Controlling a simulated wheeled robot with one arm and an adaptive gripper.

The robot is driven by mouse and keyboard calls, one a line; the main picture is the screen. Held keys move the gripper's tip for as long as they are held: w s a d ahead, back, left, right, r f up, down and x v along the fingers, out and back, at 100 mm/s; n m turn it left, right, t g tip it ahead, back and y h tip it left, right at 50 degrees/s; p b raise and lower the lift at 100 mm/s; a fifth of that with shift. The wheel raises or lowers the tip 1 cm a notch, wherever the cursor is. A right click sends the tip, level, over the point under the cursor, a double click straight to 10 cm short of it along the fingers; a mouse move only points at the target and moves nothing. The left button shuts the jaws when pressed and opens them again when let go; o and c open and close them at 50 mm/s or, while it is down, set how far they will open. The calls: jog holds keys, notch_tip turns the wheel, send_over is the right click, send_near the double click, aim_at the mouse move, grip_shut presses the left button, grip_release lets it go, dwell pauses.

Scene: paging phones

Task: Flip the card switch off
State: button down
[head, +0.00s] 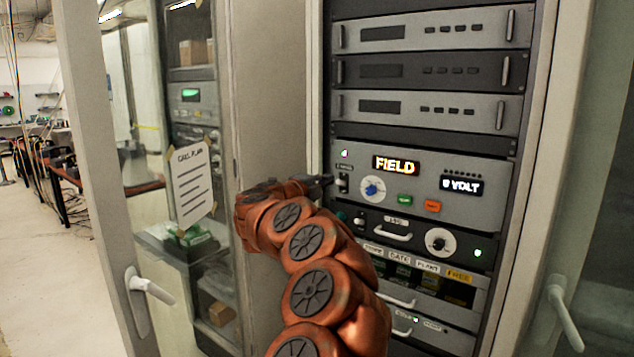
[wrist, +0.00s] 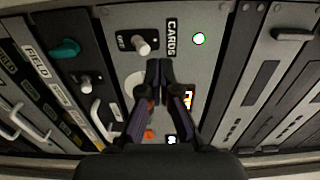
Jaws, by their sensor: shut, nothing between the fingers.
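The card switch (wrist: 142,45) is a silver toggle on a small black plate, beside a label reading CARDS (wrist: 171,38). In the head view the switch (head: 343,184) sits at the left of the grey panel, under its label and a lit green lamp (head: 344,153). The lamp also glows in the wrist view (wrist: 199,38). My gripper (wrist: 159,62) is shut and empty, its fingertips just beside the toggle; contact cannot be told. In the head view my gripper (head: 326,181) reaches the panel from the left.
The same panel holds a blue knob (head: 373,188), a green button (head: 404,199), an orange button (head: 432,205), a FIELD display (head: 395,165) and an 8 VOLT display (head: 461,186). A drawer with a handle (head: 392,234) lies below. A glass door (head: 150,200) stands open at left.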

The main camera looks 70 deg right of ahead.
jog(key=shift+p+x, duration=0.3)
jog(key=shift+x, duration=2.25)
jog(key=shift+f+b, duration=0.6)
jog(key=shift+f, duration=0.1)
jog(key=shift+r, duration=0.15)
jog(key=shift+r+p, duration=0.45)
jog(key=shift+r, duration=0.05)
jog(key=b+v, duration=0.2)
jog(key=v, duration=0.6)
